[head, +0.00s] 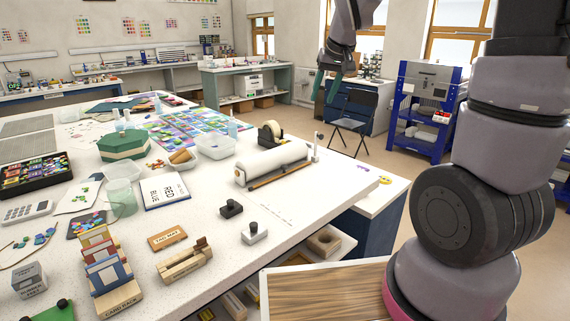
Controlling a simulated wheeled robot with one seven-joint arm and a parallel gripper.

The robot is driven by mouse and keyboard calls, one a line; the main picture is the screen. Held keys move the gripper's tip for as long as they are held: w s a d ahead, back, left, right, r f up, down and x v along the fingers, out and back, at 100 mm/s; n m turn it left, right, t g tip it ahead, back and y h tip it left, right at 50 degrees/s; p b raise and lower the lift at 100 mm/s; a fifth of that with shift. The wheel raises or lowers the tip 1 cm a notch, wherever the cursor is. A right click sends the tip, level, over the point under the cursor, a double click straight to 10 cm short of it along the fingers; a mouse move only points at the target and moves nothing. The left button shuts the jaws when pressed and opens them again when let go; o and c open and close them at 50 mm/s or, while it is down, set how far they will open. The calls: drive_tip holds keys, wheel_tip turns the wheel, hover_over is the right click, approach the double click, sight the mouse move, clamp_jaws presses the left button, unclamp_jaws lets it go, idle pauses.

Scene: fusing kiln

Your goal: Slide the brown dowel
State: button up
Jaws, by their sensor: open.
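I cannot tell for sure which thing is the brown dowel. A small brown peg-like piece (201,242) sits at the right end of a pale wooden block (184,264) near the front of the white table. A short tan cylinder (180,156) lies farther back, beside a clear tub. My gripper (326,87) is up at the top middle of the head view, with its greenish fingers apart and pointing down. It looks empty and well clear of the table and both pieces.
The white table (290,215) is crowded. A paper roll (271,163), tape dispenser (270,133), card rack (109,270), small black block (231,208) and grey block (254,233) stand on it. A folding chair (352,125) and blue-framed rack (421,108) stand beyond. The table's front right is fairly clear.

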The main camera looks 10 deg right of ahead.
drive_tip(key=w+a+f+n, duration=0.1)
drive_tip(key=w+a+f, duration=0.3)
drive_tip(key=w+f, duration=0.25)
drive_tip(key=n+g, duration=0.1)
drive_tip(key=n, duration=0.1)
approach(284, 165)
drive_tip(key=shift+h, duration=0.3)
drive_tip(key=x, duration=0.8)
drive_tip(key=shift+s+a+f, duration=0.1)
drive_tip(key=shift+s+a, duration=0.05)
drive_tip(key=shift+a, duration=0.1)
drive_tip(key=shift+c, duration=0.3)
clamp_jaws()
